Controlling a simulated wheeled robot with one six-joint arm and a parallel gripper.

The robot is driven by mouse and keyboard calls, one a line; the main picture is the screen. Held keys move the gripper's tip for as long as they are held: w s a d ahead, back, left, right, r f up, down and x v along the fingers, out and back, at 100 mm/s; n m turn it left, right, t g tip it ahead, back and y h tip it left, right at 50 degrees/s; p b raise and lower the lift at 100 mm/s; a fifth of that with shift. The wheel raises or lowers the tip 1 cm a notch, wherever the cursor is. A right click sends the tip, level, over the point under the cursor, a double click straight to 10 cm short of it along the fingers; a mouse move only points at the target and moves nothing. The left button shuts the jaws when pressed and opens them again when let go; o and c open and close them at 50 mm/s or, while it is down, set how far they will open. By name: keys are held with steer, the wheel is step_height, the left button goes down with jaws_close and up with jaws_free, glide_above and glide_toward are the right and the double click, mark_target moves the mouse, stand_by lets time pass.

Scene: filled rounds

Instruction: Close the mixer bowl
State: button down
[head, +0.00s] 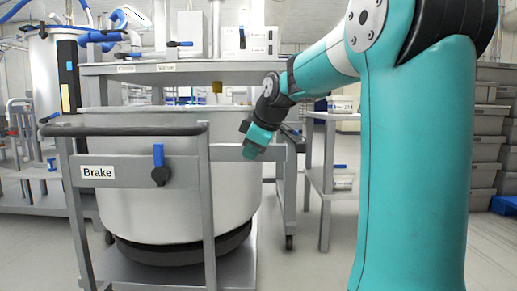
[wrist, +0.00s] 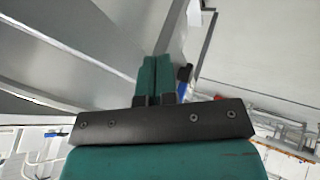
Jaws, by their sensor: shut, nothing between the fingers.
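The mixer bowl (head: 180,200) is a large light-grey tub standing on a wheeled cart in the left half of the head view. Its top edge is seen nearly side-on, so its inside is hidden and I cannot tell whether a lid lies on it. My gripper (head: 250,152) is teal, shut and empty. In the head view it overlaps the right side of the bowl, pointing down; I cannot tell whether it touches. In the wrist view the closed fingers (wrist: 155,75) are pressed together, with grey surfaces to their left.
The cart's handrail (head: 125,130) and a panel marked Brake with a blue lever (head: 158,155) stand before the bowl. A shelf (head: 180,68) stands behind it. Another cart (head: 325,180) is right of the bowl. Stacked grey crates (head: 490,130) stand far right. Some floor (head: 310,255) is clear.

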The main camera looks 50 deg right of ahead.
steer(key=shift+w+d+f+b, duration=0.25)
steer(key=shift+w+d+b, duration=0.05)
steer(key=shift+w+d, duration=0.3)
steer(key=shift+w+d+f+b, duration=0.3)
steer(key=shift+w+d, duration=0.2)
steer(key=shift+w, duration=0.1)
steer(key=shift+w+d+f+b, duration=0.2)
steer(key=shift+w+d+b, duration=0.1)
steer(key=shift+w+d, duration=0.3)
steer(key=shift+a, duration=0.1)
